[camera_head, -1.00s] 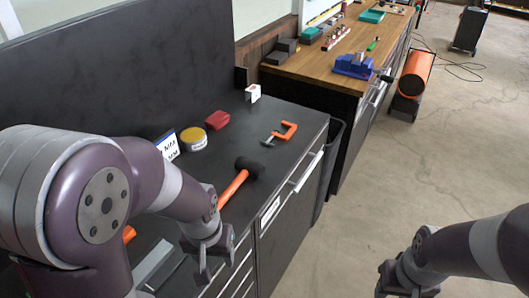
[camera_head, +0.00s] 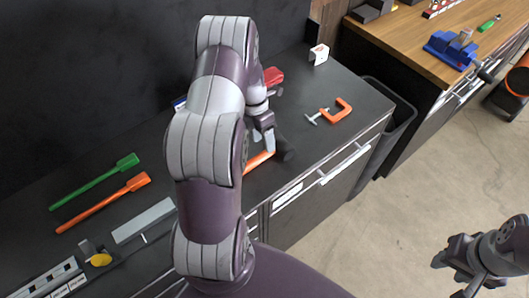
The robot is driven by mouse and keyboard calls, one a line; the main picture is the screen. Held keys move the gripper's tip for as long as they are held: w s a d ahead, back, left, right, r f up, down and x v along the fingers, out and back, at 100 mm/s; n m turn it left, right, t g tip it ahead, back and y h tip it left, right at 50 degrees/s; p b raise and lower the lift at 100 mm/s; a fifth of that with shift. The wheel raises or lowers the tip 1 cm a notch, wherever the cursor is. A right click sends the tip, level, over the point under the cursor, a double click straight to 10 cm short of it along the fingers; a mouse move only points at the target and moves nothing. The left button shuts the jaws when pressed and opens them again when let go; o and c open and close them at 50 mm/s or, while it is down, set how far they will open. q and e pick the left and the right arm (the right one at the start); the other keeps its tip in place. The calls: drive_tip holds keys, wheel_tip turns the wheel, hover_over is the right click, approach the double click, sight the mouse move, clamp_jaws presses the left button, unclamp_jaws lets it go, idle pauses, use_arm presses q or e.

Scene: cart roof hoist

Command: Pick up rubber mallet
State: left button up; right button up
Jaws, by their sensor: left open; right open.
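The rubber mallet lies on the dark countertop, with its black head (camera_head: 285,149) and part of its orange handle (camera_head: 258,160) showing. The rest of the handle is hidden behind my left arm. My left gripper (camera_head: 268,141) is open, right at the mallet beside its head and over the handle. I cannot tell whether the fingers touch it. My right gripper (camera_head: 463,277) is open and empty, over the floor at the lower right.
An orange clamp (camera_head: 330,112), a white box (camera_head: 319,54) and a red item (camera_head: 272,76) are on the countertop (camera_head: 352,88). Green (camera_head: 95,181) and orange (camera_head: 103,202) tools and a grey bar (camera_head: 144,220) lie at left. A bin (camera_head: 392,120) stands between the benches.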

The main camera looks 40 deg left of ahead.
sight(264, 151)
use_arm(q)
drive_tip(key=p+x, duration=0.2)
drive_tip(key=x, duration=0.2)
drive_tip(key=shift+a+f, duration=0.1)
drive_tip(key=shift+f, duration=0.1)
drive_tip(key=shift+s+f, duration=0.2)
drive_tip(key=shift+f, duration=0.15)
drive_tip(key=shift+w, duration=0.1)
clamp_jaws()
